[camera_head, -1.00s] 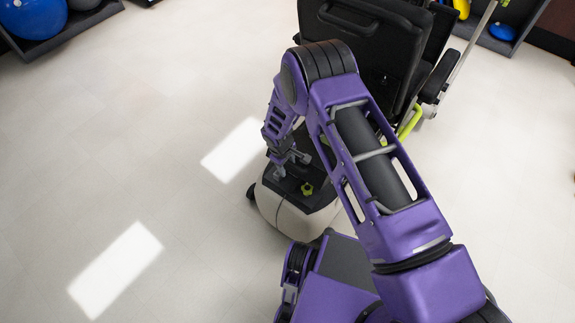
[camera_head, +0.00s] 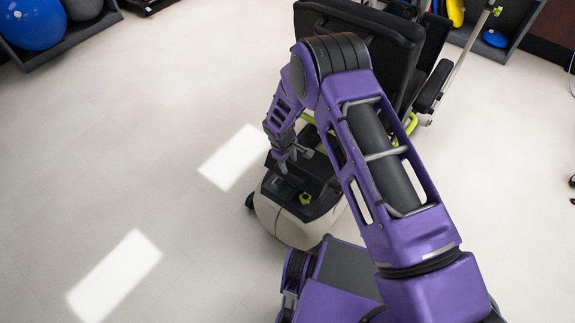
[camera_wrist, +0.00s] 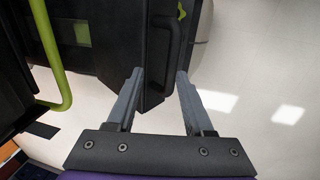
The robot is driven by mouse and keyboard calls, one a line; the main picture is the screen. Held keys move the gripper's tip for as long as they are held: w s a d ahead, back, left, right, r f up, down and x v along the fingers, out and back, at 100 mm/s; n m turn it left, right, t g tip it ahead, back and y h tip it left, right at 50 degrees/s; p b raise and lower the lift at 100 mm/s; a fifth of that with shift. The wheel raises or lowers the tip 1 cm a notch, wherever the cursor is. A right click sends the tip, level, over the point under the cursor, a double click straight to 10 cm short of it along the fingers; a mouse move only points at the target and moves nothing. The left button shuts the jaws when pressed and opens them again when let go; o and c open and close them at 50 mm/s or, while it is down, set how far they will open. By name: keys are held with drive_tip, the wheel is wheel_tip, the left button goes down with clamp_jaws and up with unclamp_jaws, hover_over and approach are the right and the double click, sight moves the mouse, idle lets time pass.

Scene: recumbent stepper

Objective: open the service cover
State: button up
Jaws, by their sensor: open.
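The stepper's rear housing has a cream lower shell and a black top with a yellow-green knob (camera_head: 305,198). In the wrist view a black panel with a bar handle (camera_wrist: 171,50), seemingly the service cover, stands between and beyond my fingers. Its left edge borders a dark area with a dim green block (camera_wrist: 82,33). The panel looks tilted up from the housing, but I cannot tell how far. My gripper (camera_wrist: 160,73) is open, its two grey fingers apart near the handle end of the panel. In the head view my gripper (camera_head: 291,161) is just above the black top; contact is unclear.
A yellow-green tube (camera_wrist: 57,60) runs along the left of the wrist view. The black seat (camera_head: 365,45) stands behind my arm. Pale floor (camera_head: 120,150) is clear to the left. A shelf with a blue ball (camera_head: 32,22) is at the far left.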

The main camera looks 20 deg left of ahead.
drive_tip(key=w+r+p, duration=0.2)
drive_tip(key=r, duration=0.4)
drive_tip(key=w+d+r+p, duration=0.1)
drive_tip(key=w+r+p, duration=0.1)
drive_tip(key=r, duration=0.5)
drive_tip(key=shift+w+d+r+p, duration=0.2)
drive_tip(key=shift+w+p, duration=0.15)
drive_tip(key=shift+p, duration=0.2)
idle(0.3)
drive_tip(key=shift+f+b, duration=0.15)
drive_tip(key=shift+b, duration=0.2)
